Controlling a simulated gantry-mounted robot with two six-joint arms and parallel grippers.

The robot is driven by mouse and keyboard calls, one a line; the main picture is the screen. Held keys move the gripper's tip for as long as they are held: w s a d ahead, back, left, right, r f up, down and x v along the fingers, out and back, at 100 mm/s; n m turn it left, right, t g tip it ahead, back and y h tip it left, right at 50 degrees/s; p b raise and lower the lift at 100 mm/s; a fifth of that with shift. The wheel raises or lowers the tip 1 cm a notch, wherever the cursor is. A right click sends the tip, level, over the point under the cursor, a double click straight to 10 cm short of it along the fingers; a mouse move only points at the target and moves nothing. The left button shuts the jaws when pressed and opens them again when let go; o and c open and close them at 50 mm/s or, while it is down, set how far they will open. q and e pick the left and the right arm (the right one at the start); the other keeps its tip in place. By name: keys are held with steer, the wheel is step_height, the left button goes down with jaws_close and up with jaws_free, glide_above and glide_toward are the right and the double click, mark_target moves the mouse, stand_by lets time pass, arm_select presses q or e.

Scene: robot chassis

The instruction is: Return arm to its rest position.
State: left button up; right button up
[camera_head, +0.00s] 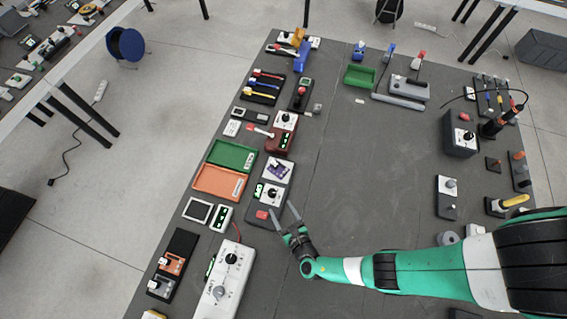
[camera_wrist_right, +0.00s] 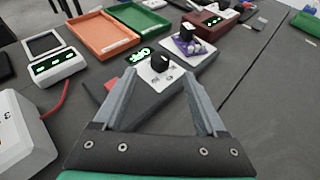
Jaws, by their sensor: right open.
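My right arm, green with white and black bands, comes in from the lower right of the head view. Its gripper (camera_head: 283,214) is open, with the two fingers spread and nothing between them. It is just right of a dark device with a white dial panel (camera_head: 270,194) and a red button (camera_head: 262,215). In the right wrist view the open fingers (camera_wrist_right: 163,95) frame that dial panel (camera_wrist_right: 160,72), which lies beyond them. The fingertips look apart from it, though the exact gap is hard to tell. My left gripper is not in view.
An orange tray (camera_head: 205,182) and a green tray (camera_head: 218,151) lie left of the gripper. A white box with a dial (camera_head: 218,285) stands at the near left. Several devices line the right edge, including a dark box with a knob (camera_head: 458,141). The table's middle (camera_head: 355,170) is clear.

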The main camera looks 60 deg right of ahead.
steer(key=shift+s+a+r, duration=0.25)
steer(key=shift+s+a, duration=0.05)
steer(key=shift+s, duration=0.3)
